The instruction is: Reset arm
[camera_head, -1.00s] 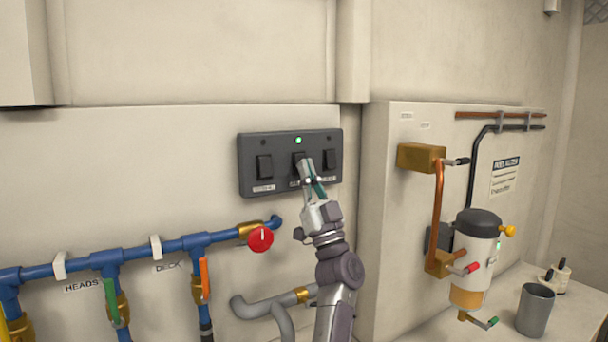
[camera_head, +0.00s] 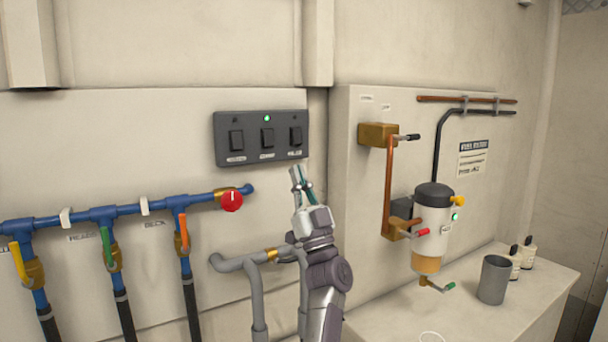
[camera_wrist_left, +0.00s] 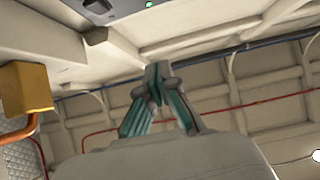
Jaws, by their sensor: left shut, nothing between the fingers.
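My left gripper (camera_head: 301,180) is shut and empty, pointing up in front of the wall, a little below the right end of the dark switch panel (camera_head: 226,118). It is apart from the panel. The panel has three black rocker switches and a lit green light (camera_head: 267,118) above the middle one. In the left wrist view the closed fingertips (camera_wrist_left: 158,75) meet with nothing between them, and the panel's green light (camera_wrist_left: 149,4) shows at the top edge. My right gripper is not in view.
Blue pipes (camera_head: 70,216) with coloured handles and a red knob (camera_head: 231,201) are left of my arm. Right are a brass box (camera_head: 377,135), a copper pipe (camera_head: 389,185), a white filter canister (camera_head: 432,232) and a grey cup (camera_head: 493,280) on a ledge (camera_head: 545,280).

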